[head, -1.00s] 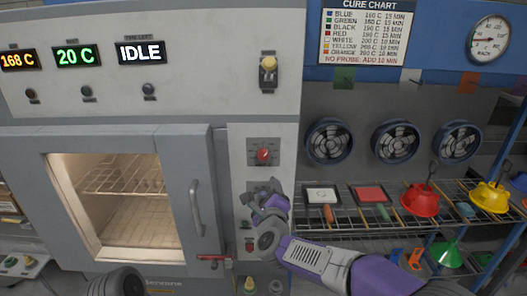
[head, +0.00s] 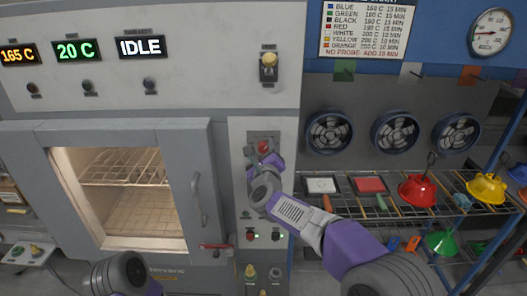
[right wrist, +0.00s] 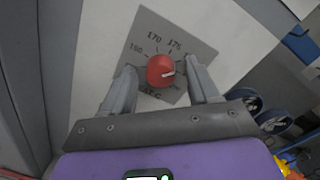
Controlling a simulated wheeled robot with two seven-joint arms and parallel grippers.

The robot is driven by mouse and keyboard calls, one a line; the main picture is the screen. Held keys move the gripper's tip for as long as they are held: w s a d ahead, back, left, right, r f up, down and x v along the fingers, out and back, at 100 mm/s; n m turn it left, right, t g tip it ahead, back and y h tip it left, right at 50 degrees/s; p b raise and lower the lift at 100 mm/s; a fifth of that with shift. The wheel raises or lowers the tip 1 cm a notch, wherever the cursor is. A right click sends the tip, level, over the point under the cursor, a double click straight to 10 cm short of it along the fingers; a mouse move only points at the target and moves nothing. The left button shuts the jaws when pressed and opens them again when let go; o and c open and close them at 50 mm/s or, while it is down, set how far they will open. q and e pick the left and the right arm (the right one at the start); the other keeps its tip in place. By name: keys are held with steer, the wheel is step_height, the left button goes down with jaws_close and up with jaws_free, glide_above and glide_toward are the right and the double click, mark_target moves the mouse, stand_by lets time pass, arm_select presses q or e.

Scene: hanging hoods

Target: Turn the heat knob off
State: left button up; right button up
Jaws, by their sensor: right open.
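A red knob (head: 264,146) sits on a grey dial plate on the oven's front panel, right of the oven door. In the right wrist view the knob (right wrist: 161,70) has a white pointer mark aimed right, and temperature numbers around it. My right gripper (head: 262,158) is at the plate, just below the knob in the head view, and hides part of the panel. In the right wrist view my open right gripper (right wrist: 163,82) has one finger on each side of the knob, with gaps visible. My left gripper's fingers are out of view.
The oven door (head: 188,190) with its grey handle (head: 197,198) is left of the panel. A red lever (head: 216,246) and small buttons (head: 263,236) are lower down. A rack (head: 395,206) with coloured hoods stands to the right.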

steer(key=c, duration=1)
steer(key=shift+c, duration=0.2)
